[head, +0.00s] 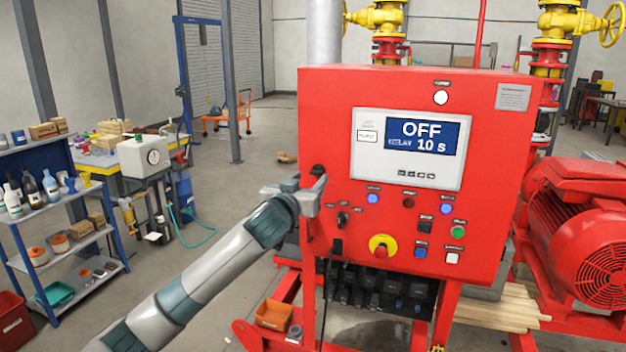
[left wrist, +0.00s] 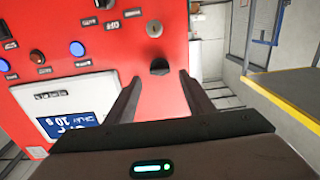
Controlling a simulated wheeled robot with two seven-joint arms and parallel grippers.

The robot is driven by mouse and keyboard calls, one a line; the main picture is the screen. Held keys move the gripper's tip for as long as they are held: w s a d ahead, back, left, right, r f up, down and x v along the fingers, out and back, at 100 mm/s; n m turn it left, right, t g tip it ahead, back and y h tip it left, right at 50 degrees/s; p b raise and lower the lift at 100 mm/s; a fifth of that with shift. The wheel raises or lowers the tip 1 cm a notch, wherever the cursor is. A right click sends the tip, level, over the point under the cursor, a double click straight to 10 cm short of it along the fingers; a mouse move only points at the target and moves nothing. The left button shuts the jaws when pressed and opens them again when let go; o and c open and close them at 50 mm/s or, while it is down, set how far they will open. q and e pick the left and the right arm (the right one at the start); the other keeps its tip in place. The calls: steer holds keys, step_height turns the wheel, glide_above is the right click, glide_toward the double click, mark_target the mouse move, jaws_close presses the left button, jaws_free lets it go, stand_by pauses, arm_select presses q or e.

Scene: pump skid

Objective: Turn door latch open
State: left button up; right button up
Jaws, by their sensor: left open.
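The red control cabinet (head: 330,110) stands in the middle of the head view. A small black door latch (head: 318,171) sits near the left edge of its front. My left gripper (head: 314,188) is at that edge and partly covers the cabinet around the latch. In the left wrist view the black latch (left wrist: 159,67) shows at the gap between the two spread fingertips of my left gripper (left wrist: 160,78). The gripper is open and holds nothing. I cannot tell whether a finger touches the latch. My right gripper is not in view.
Below the latch are a black selector knob (head: 342,218) and a red emergency button (head: 382,246) on yellow. A display panel (head: 408,148) reads OFF. A red motor (head: 580,235) stands right. A shelf (head: 75,235) stands left, with open floor between it and the cabinet.

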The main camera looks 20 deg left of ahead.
mark_target(315, 173)
arm_select(q)
steer(key=shift+w, duration=1.8)
steer(key=c, duration=1)
